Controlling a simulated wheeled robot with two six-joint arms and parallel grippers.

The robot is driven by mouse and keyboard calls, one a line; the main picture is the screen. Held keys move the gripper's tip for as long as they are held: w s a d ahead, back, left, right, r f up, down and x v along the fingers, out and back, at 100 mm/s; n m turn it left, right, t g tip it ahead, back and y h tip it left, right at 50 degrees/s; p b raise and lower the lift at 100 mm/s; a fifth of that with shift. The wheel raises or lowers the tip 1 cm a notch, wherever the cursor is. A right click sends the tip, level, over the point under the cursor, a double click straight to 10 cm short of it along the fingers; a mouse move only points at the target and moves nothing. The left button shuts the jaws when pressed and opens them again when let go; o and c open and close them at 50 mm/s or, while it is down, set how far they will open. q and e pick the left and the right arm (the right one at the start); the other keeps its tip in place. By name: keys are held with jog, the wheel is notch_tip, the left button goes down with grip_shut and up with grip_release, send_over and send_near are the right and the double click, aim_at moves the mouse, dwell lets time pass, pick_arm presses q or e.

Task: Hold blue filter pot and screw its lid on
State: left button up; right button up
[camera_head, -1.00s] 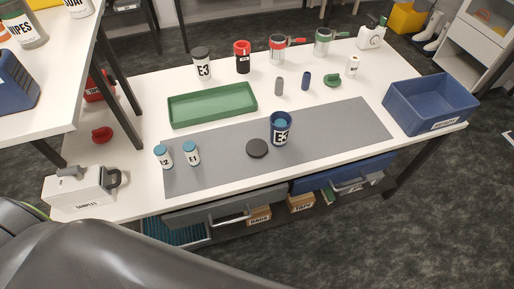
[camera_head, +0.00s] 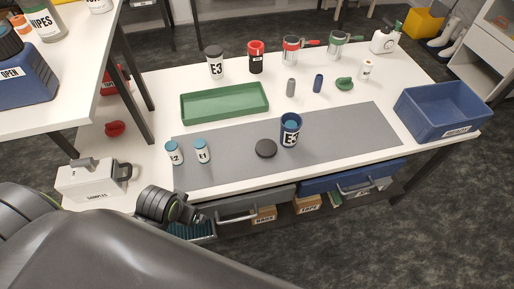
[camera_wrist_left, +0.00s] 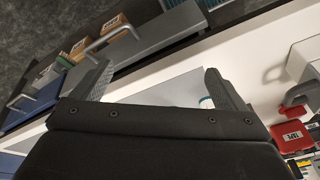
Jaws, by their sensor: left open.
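The blue filter pot (camera_head: 291,122) stands upright and open on the grey mat (camera_head: 345,128), with a white label on its front and blue inside. A dark round lid (camera_head: 266,148) lies flat on the mat just left of the pot, apart from it. My left gripper (camera_head: 199,219) is at the bench's front edge, left of and nearer than the pot and lid. In the left wrist view my left gripper (camera_wrist_left: 158,70) has its fingers wide apart with nothing between them. The pot and lid cannot be made out there. My right gripper is not in view.
Two small blue-capped bottles (camera_head: 201,151) stand at the mat's left end. A green tray (camera_head: 225,102) lies behind, a blue bin (camera_head: 437,112) at right, a white sample box (camera_head: 92,180) at left. Drawer handles (camera_head: 238,217) stick out below the front edge. The mat's right part is clear.

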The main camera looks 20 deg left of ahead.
pick_arm(q)
jog(key=w+d+r+m+g+h, duration=0.1)
jog(key=w+d, duration=0.2)
jog(key=w, duration=0.6)
jog(key=w+d+m, duration=0.2)
jog(key=w+d, duration=0.1)
jog(key=w, duration=0.7)
jog(key=w+d+r+m+g, duration=0.1)
jog(key=w+d+r, duration=0.2)
jog(key=w+r, duration=0.2)
jog(key=w+d+r+m+g, duration=0.1)
jog(key=w+d+r+m, duration=0.1)
jog(key=w+r, duration=0.4)
jog(key=w+d, duration=0.1)
jog(key=w, duration=0.1)
jog(key=shift+w+d, duration=0.35)
jog(key=shift+w, duration=0.05)
